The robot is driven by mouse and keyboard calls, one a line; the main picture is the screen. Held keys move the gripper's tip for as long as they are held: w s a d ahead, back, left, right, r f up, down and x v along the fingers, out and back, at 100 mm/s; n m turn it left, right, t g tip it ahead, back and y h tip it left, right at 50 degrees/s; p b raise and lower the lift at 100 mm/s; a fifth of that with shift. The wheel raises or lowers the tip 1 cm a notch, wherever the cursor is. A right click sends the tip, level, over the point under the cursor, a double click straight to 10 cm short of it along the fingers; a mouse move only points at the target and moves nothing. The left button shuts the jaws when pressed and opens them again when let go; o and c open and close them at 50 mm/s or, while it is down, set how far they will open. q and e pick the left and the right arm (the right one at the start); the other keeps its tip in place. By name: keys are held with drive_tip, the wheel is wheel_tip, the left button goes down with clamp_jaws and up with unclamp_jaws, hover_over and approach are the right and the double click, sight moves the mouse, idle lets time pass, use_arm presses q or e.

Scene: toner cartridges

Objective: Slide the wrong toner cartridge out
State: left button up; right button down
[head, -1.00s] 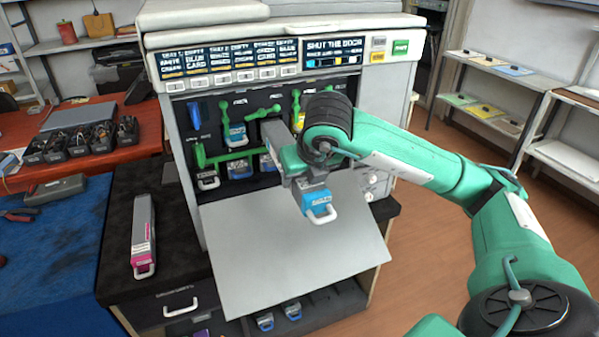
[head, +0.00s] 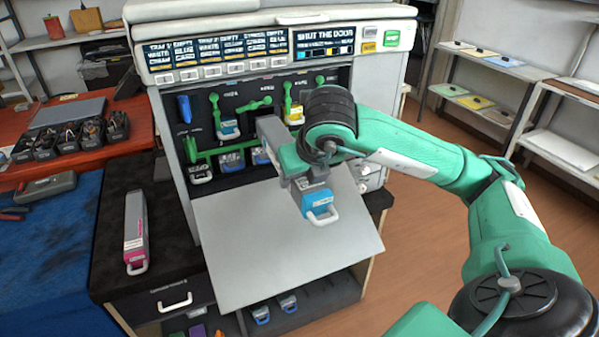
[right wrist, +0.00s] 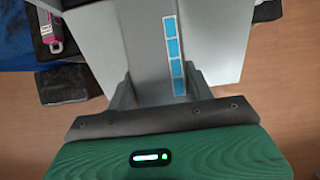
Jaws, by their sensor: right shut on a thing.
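My right gripper (head: 305,184) is shut on a long grey toner cartridge with a cyan front end and a pale handle (head: 320,210). In the right wrist view the fingers clasp both sides of its grey body (right wrist: 150,45), which bears a strip of blue squares. The cartridge is held tilted in front of the printer (head: 380,85), above its lowered grey door (head: 270,260). Its rear end is close to the slots; my arm hides part of them. Other cartridges sit in the slots, including a blue one (head: 228,128) and a yellow one (head: 294,115). My left gripper is not in view.
A magenta-marked cartridge (head: 136,235) lies on the black cabinet (head: 165,275) at the left. Green levers (head: 210,150) stick out by the slots. Several cartridges stand on the shelf below the door (head: 288,303). A blue mat (head: 55,240) is at far left.

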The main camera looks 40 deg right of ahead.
drive_tip(key=shift+s+a+r, duration=0.15)
drive_tip(key=shift+s+r, duration=0.15)
drive_tip(key=shift+s, duration=0.35)
drive_tip(key=shift+s+a+r, duration=0.15)
drive_tip(key=shift+s+r, duration=0.15)
drive_tip(key=shift+s, duration=0.35)
drive_tip(key=shift+s+a+r, duration=0.15)
drive_tip(key=shift+s+r, duration=0.15)
drive_tip(key=shift+s, duration=0.35)
drive_tip(key=shift+f, duration=0.1)
